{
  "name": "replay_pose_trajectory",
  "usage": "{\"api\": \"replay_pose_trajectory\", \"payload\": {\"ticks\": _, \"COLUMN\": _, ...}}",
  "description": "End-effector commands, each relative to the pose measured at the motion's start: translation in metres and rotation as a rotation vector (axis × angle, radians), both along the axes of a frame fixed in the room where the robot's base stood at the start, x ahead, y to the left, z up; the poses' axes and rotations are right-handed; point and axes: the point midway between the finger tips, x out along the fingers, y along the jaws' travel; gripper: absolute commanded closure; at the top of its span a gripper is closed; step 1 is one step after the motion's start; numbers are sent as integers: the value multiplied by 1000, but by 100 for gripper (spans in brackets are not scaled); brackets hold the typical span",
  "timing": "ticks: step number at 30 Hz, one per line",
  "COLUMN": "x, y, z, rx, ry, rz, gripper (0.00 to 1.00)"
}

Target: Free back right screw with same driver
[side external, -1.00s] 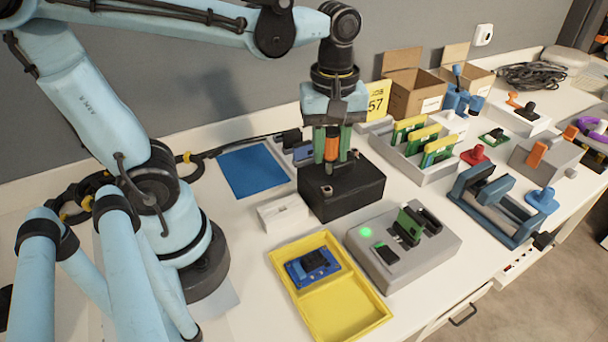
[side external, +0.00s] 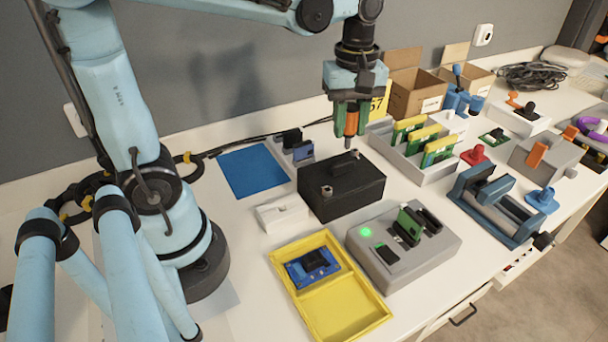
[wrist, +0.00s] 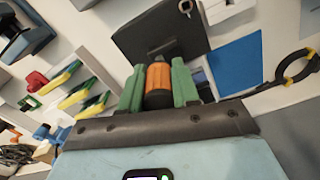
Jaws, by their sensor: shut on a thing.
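A black box (side external: 338,200) with a raised handle-like bar on its lid stands on the white table. A screw head (side external: 327,190) shows near its front left corner. My gripper (side external: 351,128) has green fingers shut on an orange driver (side external: 351,121), held upright above the back right part of the box. The driver's shaft tip is close to the lid there; I cannot tell if it touches a screw. The back right screw is not clearly visible. In the wrist view the driver (wrist: 159,82) sits between the green fingers, with the box (wrist: 160,35) beyond.
A white block (side external: 283,214) stands left of the box. A yellow tray (side external: 345,308) with a blue board and a grey fixture (side external: 405,262) with a green light lie in front. A rack of green-yellow cards (side external: 425,165) stands to the right. A blue mat (side external: 253,170) lies behind left.

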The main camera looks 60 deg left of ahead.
Motion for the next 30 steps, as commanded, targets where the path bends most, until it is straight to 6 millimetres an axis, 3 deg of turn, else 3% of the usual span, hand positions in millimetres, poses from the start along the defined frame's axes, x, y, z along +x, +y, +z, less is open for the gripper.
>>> {"api": "replay_pose_trajectory", "payload": {"ticks": 3, "x": 25, "y": 18, "z": 2, "rx": 0, "ry": 0, "rz": 25, "gripper": 100}}
{"api": "replay_pose_trajectory", "payload": {"ticks": 9, "x": 50, "y": 39, "z": 1, "rx": 0, "ry": 0, "rz": 45, "gripper": 100}}
{"api": "replay_pose_trajectory", "payload": {"ticks": 17, "x": 57, "y": 45, "z": -5, "rx": 0, "ry": 0, "rz": 50, "gripper": 100}}
{"api": "replay_pose_trajectory", "payload": {"ticks": 27, "x": 57, "y": 45, "z": -34, "rx": 0, "ry": 0, "rz": 49, "gripper": 100}}
{"api": "replay_pose_trajectory", "payload": {"ticks": 30, "x": 57, "y": 45, "z": -33, "rx": 0, "ry": 0, "rz": 49, "gripper": 100}}
